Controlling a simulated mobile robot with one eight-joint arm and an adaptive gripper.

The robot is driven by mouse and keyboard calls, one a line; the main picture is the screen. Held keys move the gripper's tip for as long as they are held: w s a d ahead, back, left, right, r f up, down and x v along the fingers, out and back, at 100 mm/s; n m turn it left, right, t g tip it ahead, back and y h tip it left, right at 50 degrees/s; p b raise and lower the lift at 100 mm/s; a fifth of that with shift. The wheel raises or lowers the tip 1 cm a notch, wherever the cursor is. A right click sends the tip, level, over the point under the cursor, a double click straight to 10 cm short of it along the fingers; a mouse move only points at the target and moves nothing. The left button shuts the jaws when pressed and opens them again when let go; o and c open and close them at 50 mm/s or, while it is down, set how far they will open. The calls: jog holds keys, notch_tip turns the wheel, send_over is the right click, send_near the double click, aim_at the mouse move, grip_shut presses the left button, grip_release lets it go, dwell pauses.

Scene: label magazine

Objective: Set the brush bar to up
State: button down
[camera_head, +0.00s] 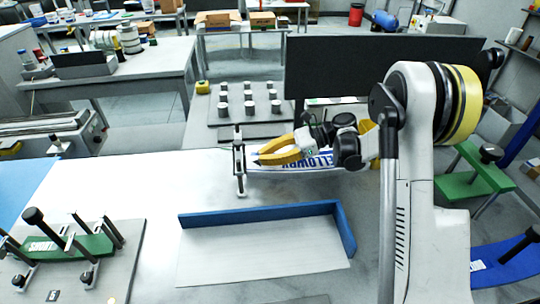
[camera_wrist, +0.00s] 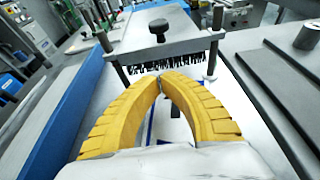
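The brush bar (camera_wrist: 176,49) is a grey bar with black bristles hanging below it and a black knob (camera_wrist: 158,31) on top, ahead of my fingers in the wrist view. In the head view the brush bar (camera_head: 239,163) shows nearly end-on, across the left part of the white label strip with blue lettering (camera_head: 318,161). I cannot tell whether its bristles touch the strip. My gripper (camera_wrist: 161,77) has two yellow fingers with tips together and nothing seen between them. In the head view my gripper (camera_head: 257,157) is just right of the brush bar, apart from the knob.
A blue-edged tray (camera_head: 262,212) lies in front on the white table. A green fixture with black knobs (camera_head: 70,245) stands at the front left. A plate with several grey cylinders (camera_head: 249,106) is behind. A dark panel (camera_head: 375,68) stands at the back right.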

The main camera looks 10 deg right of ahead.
aim_at(238, 149)
jog(key=x, duration=0.6)
jog(key=shift+d, duration=0.1)
